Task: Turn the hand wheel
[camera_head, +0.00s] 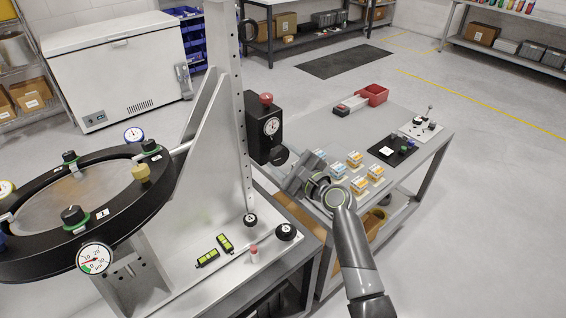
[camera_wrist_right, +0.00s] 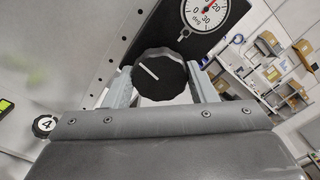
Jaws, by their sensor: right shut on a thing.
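The hand wheel is a black faceted knob with a white line, seen clearly in the right wrist view (camera_wrist_right: 160,72). In the head view the hand wheel (camera_head: 278,157) shows small and dark at the bottom of a black box. My right gripper (camera_head: 294,174) reaches it from the lower right. In the right wrist view its two grey fingers (camera_wrist_right: 163,86) stand on either side of the wheel, shut on it. A white dial with a degree scale (camera_wrist_right: 207,13) sits above the wheel; the same dial shows in the head view (camera_head: 271,126). My left gripper is not in view.
The box hangs on a tall pale upright (camera_head: 229,110) with holes. A black ring (camera_head: 85,240) with knobs and gauges is at the left. Numbered black knobs (camera_head: 285,232) are below.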

